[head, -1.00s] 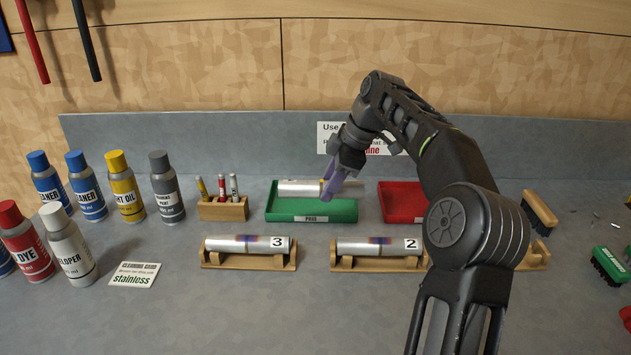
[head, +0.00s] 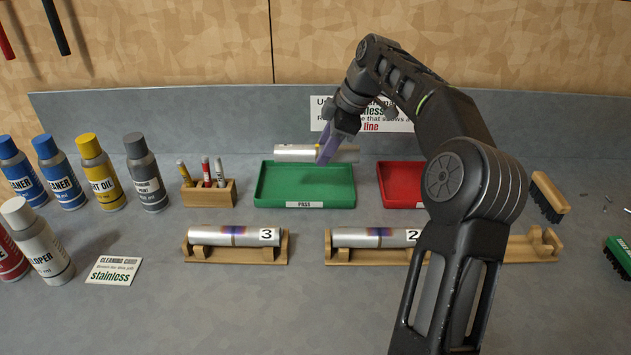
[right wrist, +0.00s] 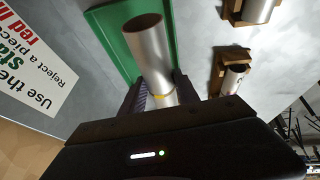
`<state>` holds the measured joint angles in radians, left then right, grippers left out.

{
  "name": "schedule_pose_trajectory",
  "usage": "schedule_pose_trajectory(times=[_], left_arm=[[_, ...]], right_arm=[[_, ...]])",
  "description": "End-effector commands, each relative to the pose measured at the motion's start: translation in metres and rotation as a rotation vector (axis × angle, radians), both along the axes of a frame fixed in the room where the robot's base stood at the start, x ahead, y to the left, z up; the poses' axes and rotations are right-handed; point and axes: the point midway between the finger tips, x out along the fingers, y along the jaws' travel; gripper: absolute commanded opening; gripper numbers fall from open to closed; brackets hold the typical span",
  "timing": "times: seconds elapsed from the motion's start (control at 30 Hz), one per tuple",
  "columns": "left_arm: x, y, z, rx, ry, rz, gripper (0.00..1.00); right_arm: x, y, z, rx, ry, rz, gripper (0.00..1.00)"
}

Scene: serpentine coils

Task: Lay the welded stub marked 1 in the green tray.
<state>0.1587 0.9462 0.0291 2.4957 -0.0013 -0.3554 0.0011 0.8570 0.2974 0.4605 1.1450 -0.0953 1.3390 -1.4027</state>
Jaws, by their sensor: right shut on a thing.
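My right gripper (head: 324,153) is shut on a silver metal tube, the stub (head: 293,152), holding it level at the back edge of the green tray (head: 305,206), apparently above it. No number shows on the held stub. In the right wrist view the stub (right wrist: 150,50) is between the fingers, a yellow band near them, with the green tray (right wrist: 105,28) beyond. The tray's floor looks empty and its front label reads PASS. Stubs marked 3 (head: 228,237) and 2 (head: 370,237) lie in wooden cradles in front. My left gripper is not in view.
A red tray (head: 397,199) stands right of the green one, partly behind my arm. A wooden marker holder (head: 208,194) stands to its left, with several spray cans beyond. A wooden cradle (head: 540,246) at the right looks empty. A brush (head: 549,196) lies behind it.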

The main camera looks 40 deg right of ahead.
Motion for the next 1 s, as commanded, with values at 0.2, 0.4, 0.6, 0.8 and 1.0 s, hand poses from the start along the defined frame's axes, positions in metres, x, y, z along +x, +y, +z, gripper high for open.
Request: schedule_pose_trajectory(times=[0.2,0.4,0.6,0.8,1.0], left_arm=[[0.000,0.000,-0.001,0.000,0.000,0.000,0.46],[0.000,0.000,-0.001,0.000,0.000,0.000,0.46],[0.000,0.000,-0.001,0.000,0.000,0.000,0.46],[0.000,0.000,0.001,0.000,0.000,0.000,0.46],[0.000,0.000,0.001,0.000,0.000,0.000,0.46]], right_arm=[[-0.001,0.000,-0.038,0.001,0.001,-0.001,0.00],[0.000,0.000,-0.045,-0.001,-0.003,0.000,0.00],[0.000,0.000,-0.046,0.000,-0.002,-0.001,0.00],[0.000,0.000,-0.069,0.001,0.000,-0.002,0.00],[0.000,0.000,-0.083,-0.001,-0.003,0.000,0.00]])
